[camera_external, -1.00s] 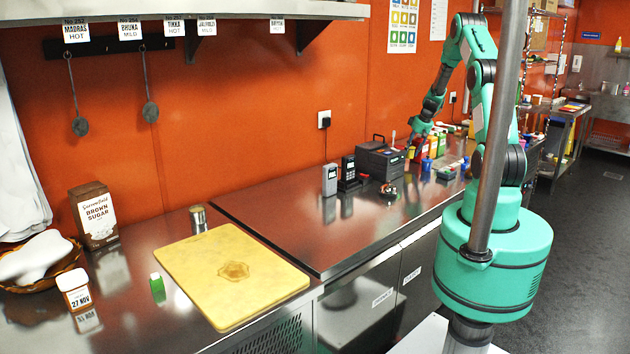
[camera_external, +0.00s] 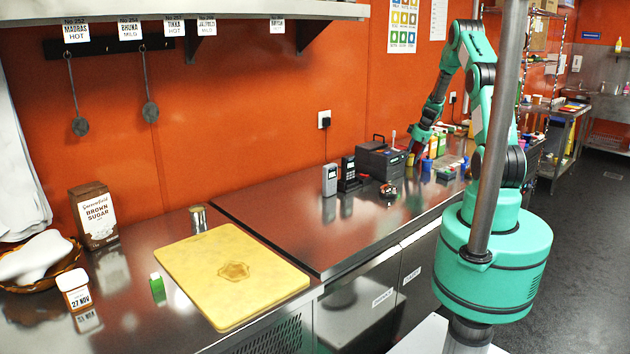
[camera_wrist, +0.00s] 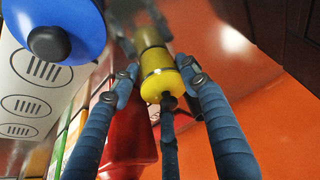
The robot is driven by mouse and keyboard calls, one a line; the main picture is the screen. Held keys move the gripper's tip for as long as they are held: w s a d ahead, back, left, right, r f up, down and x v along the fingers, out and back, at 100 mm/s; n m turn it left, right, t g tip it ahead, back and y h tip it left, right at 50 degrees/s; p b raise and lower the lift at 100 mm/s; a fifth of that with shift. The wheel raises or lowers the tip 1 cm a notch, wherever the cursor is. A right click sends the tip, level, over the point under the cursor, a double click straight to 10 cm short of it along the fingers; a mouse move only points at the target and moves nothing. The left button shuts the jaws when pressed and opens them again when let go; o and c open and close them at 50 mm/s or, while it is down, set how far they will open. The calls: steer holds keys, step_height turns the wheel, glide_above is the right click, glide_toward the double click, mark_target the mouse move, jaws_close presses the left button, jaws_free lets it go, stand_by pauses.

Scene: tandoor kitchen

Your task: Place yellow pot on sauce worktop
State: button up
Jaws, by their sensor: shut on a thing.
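The yellow pot (camera_wrist: 160,86), a small cylinder with a dark knob, sits between my gripper's blue fingers in the wrist view. My gripper (camera_wrist: 158,76) is shut on it. A yellow reflection shows beyond the pot in the shiny steel surface. In the external view my gripper (camera_external: 410,158) is at the far part of the steel worktop (camera_external: 345,222), by the wall-side bottles. A small yellow patch shows at its tip, but whether the pot touches the surface cannot be told. Which stretch is the sauce worktop is not readable.
A red bottle (camera_wrist: 128,135) and a white bottle with a blue cap (camera_wrist: 68,28) stand close to my fingers. A dark box-shaped device (camera_external: 380,160) and small card readers stand left of my gripper.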

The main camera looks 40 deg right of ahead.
steer(key=o, duration=1.4)
steer(key=shift+f, duration=0.1)
steer(key=shift+c, duration=0.2)
steer(key=v, duration=1.2)
steer(key=shift+p, duration=0.45)
